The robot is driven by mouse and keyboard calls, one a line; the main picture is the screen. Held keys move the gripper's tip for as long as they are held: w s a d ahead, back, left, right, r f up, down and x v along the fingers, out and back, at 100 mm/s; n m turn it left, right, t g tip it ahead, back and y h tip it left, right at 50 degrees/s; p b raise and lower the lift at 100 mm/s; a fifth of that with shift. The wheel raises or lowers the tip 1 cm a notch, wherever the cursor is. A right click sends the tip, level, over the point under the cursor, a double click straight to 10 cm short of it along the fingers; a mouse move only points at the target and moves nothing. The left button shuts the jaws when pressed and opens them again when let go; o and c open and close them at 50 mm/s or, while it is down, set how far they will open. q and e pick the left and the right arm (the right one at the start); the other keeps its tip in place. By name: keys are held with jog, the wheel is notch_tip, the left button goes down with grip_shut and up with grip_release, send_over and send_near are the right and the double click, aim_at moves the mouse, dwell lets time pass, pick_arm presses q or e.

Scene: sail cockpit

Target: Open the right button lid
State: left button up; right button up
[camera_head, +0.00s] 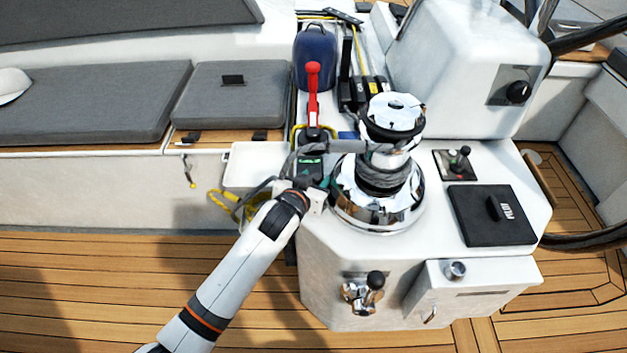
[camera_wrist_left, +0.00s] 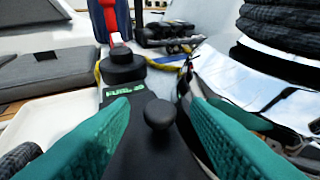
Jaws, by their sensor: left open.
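A black button panel (camera_head: 311,168) with green lettering lies left of the chrome winch. In the left wrist view, a dark round knob-like cap (camera_wrist_left: 158,114) stands near the middle of this panel, and a wider black round cap (camera_wrist_left: 122,66) sits behind it to the left. I cannot tell which is the right button lid, or whether either is open. My left gripper (camera_head: 312,187) is over the panel's near end. In the left wrist view its teal fingers (camera_wrist_left: 160,106) are open, with the near cap between them in the picture; contact cannot be told. My right gripper is not in view.
The chrome winch (camera_head: 380,190) with grey rope stands close right of my left gripper. A red-handled lever (camera_head: 313,90) and a blue bag (camera_head: 315,55) stand behind. A white tray (camera_head: 250,165) is to the left. A black hatch (camera_head: 490,217) lies right.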

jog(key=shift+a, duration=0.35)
pick_arm(q)
grip_shut()
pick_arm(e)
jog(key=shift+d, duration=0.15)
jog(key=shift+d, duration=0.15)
